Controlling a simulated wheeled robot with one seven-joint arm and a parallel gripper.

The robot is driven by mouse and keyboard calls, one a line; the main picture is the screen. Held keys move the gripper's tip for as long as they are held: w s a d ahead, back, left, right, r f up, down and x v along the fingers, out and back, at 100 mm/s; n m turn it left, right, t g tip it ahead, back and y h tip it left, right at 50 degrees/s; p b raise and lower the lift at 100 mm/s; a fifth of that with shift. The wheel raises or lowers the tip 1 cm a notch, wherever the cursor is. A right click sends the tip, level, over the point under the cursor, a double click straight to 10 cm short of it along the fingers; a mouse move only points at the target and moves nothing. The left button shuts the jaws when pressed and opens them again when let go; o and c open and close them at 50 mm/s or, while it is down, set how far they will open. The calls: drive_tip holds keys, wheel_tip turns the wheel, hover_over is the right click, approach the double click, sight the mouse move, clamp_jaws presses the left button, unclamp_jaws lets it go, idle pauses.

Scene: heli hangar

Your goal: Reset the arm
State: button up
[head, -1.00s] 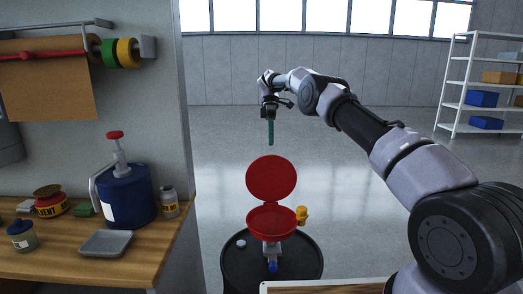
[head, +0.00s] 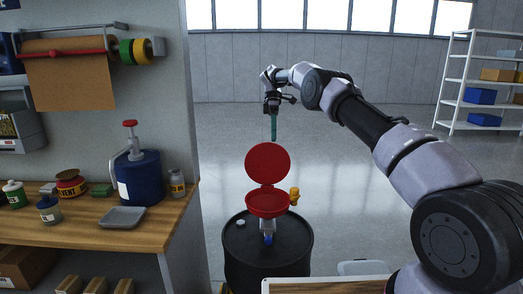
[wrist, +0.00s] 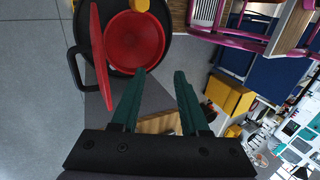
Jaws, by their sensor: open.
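My gripper (head: 273,128) hangs at the end of my raised, outstretched arm, its green fingers pointing down above the red funnel with its raised lid (head: 268,163). In the wrist view, my gripper's two green fingers (wrist: 160,98) are apart with nothing between them. The red funnel (wrist: 135,42) shows beyond the fingertips there, apart from them. In the head view it stands on top of a dark drum (head: 240,262), with a yellow part on its right side and a blue-tipped fitting below its front.
A wooden workbench (head: 90,234) at left holds a blue pump canister (head: 139,178), a grey tray (head: 123,218) and small jars. A white shelf rack (head: 470,80) with bins stands at the far right. Open floor lies behind the drum.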

drive_tip(key=s+d+r+m+t, duration=0.25)
drive_tip(key=s+d+r, duration=0.2)
drive_tip(key=r, duration=0.35)
drive_tip(key=s+d+r+m+t, duration=0.1)
drive_tip(key=s+d+r+m, duration=0.2)
drive_tip(key=s+r, duration=0.35)
drive_tip(key=s+d+r+m+t, duration=0.2)
drive_tip(key=s+d+r+m, duration=0.15)
drive_tip(key=r, duration=0.65)
drive_tip(key=s+d+r+m+t+y, duration=0.1)
drive_tip(key=s+d+m, duration=0.2)
drive_tip(key=s, duration=0.4)
drive_tip(key=s+d+r+m+t+y, duration=0.1)
drive_tip(key=s+d+m+t, duration=0.15)
drive_tip(key=s, duration=0.45)
drive_tip(key=s+d+f+m+t, duration=0.1)
drive_tip(key=s+d+f+m, duration=0.1)
drive_tip(key=s, duration=0.4)
drive_tip(key=s+d+f+m+t, duration=0.1)
drive_tip(key=s+f+m+t, duration=0.1)
drive_tip(key=s+f+m, duration=0.2)
drive_tip(key=s+m, duration=0.1)
drive_tip(key=s, duration=0.2)
drive_tip(key=shift+s+d, duration=0.2)
drive_tip(key=shift+d, duration=0.15)
